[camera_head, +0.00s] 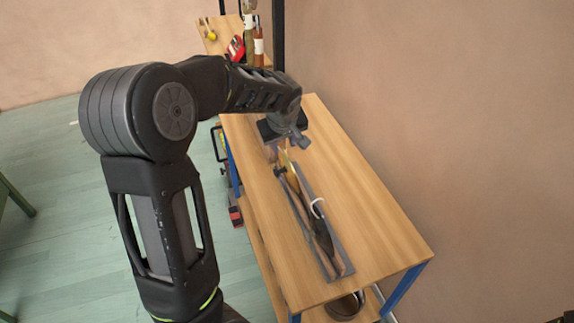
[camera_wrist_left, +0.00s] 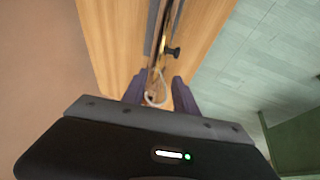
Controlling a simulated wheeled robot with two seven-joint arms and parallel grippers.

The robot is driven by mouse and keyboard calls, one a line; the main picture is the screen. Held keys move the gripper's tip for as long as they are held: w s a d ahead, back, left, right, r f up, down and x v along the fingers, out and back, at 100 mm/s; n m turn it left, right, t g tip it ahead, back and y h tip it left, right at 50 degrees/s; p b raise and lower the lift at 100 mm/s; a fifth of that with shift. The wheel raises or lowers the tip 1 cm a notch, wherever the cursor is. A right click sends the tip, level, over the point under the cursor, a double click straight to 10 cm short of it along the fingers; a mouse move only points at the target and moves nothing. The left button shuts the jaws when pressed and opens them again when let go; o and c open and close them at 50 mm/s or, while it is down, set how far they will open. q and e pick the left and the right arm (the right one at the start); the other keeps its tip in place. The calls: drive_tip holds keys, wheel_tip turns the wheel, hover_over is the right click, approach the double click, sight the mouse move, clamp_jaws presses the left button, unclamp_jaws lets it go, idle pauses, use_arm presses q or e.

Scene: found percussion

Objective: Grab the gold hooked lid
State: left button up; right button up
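The gold hooked lid shows as a narrow gold edge (camera_head: 291,172) near the far end of the long dark rack on the table. Its gold part also shows in the left wrist view (camera_wrist_left: 161,61), with a pale loop (camera_wrist_left: 154,98) below it that looks like its hook. My left gripper (camera_head: 281,147) is above this far end, pointing down. In the left wrist view its two fingers (camera_wrist_left: 159,90) are apart, and the pale loop appears between them. I cannot tell whether either finger touches it. My right gripper is not in view.
The long rack (camera_head: 331,263) lies along the wooden table (camera_head: 375,215), holding dark items and a white hook (camera_head: 317,207). A dark knob (camera_wrist_left: 174,51) sticks out beside the gold part. Bottles (camera_head: 258,45) stand behind. The table's right side is clear.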

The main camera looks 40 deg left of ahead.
sight(284, 152)
use_arm(q)
drive_tip(key=shift+p+x, duration=0.3)
drive_tip(key=shift+x, duration=1.1)
drive_tip(key=shift+a, duration=0.1)
drive_tip(key=shift+w+f, duration=0.2)
drive_tip(key=shift+p+x, duration=1.05)
drive_tip(key=shift+x, duration=1.3)
drive_tip(key=shift+c, duration=0.2)
clamp_jaws()
